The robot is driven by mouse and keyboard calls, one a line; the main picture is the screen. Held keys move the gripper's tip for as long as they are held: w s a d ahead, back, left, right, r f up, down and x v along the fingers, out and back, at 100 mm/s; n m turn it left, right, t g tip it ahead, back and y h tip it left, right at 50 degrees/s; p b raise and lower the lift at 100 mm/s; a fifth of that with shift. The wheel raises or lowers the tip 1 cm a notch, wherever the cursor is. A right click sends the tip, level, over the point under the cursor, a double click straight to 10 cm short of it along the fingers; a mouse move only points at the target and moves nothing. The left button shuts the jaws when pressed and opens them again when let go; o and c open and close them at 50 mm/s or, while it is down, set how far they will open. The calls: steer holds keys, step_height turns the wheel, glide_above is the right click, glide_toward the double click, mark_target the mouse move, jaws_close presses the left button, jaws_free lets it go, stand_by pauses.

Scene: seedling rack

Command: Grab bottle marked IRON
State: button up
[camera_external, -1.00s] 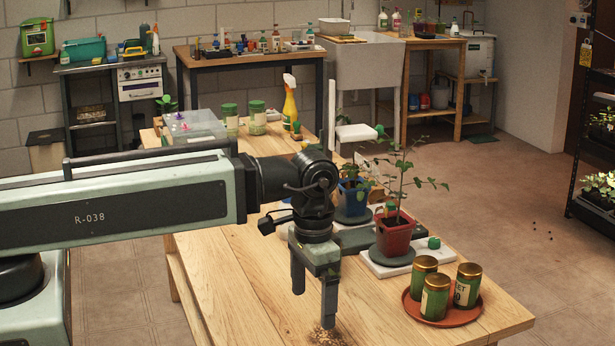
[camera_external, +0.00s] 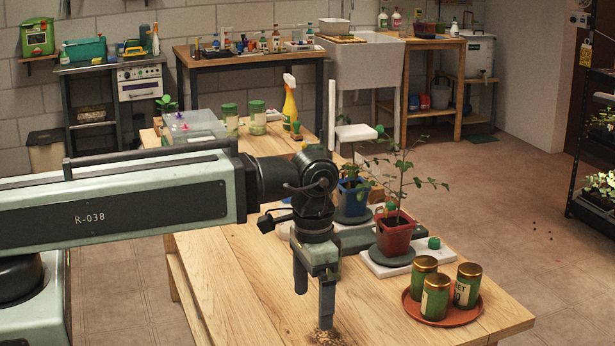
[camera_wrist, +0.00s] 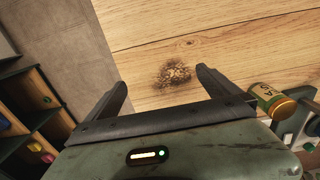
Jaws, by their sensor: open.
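Green jars with gold lids stand on a round terracotta saucer (camera_external: 409,307) at the table's front right: a left rear jar (camera_external: 423,272), a front jar (camera_external: 434,300) and a right jar (camera_external: 467,285). The right jar's label shows only a few letters; I cannot read IRON on any of them. My gripper (camera_external: 313,301) is open and empty, pointing down over the wooden table, left of the saucer and apart from it.
A red pot (camera_external: 394,236) with a tall plant stands right of my gripper, with a blue pot (camera_external: 353,197) behind. A dark stain (camera_wrist: 175,73) marks the wood near the fingers. The front left of the table is clear. A yellow spray bottle (camera_external: 290,108) stands further back.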

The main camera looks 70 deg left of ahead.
stand_by(0.3)
steer(key=c, duration=0.6)
